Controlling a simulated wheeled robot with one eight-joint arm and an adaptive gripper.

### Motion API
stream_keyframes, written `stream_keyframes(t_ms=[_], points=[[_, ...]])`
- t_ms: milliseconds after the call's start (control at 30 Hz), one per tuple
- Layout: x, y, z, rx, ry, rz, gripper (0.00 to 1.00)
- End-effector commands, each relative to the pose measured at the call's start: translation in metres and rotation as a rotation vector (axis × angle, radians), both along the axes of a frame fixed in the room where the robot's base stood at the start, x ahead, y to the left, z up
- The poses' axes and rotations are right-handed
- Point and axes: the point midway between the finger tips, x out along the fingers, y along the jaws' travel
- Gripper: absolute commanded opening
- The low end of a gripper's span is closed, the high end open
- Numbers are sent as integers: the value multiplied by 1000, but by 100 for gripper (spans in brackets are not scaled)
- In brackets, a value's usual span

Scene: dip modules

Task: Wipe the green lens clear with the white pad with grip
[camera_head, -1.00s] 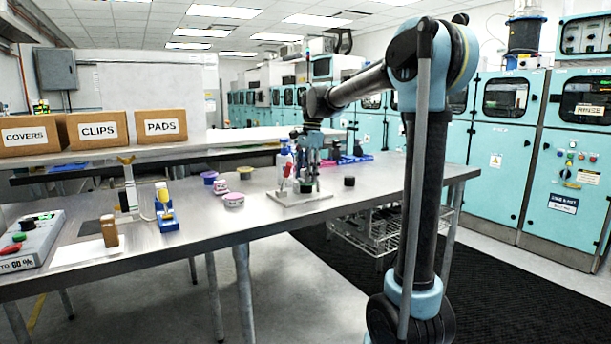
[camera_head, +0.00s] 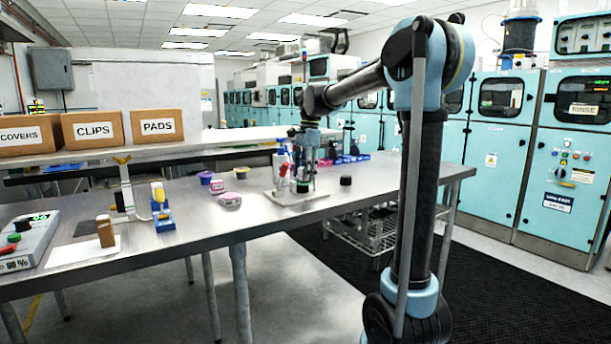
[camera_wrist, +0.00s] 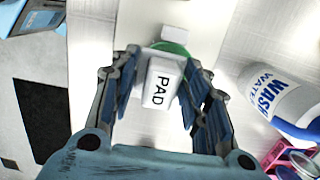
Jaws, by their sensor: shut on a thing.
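The white pad with grip (camera_wrist: 160,85), marked PAD, is between my gripper's fingers (camera_wrist: 161,68) in the wrist view. My gripper is shut on its grip. The green lens (camera_wrist: 175,47) shows as a green edge just beyond and under the pad; most of it is hidden. I cannot tell whether the pad touches it. In the head view, my gripper (camera_head: 306,172) points down over a pale plate (camera_head: 287,198) on the steel table. The pad and lens are too small there to make out clearly.
A wash water bottle (camera_wrist: 283,100) stands close to the right of my gripper in the wrist view. A pink item (camera_wrist: 280,153) is nearby. A black knob-like cylinder (camera_head: 346,181), pink tubs (camera_head: 230,199) and a blue stand (camera_head: 163,219) are on the table (camera_head: 200,240).

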Motion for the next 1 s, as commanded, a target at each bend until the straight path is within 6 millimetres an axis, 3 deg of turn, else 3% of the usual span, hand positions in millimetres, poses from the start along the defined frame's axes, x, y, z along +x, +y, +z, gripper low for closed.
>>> stream_keyframes(t_ms=[733,1000], points=[[24,15,3,-1,-3,0,24],[24,17,0,-1,-3,-1,24]])
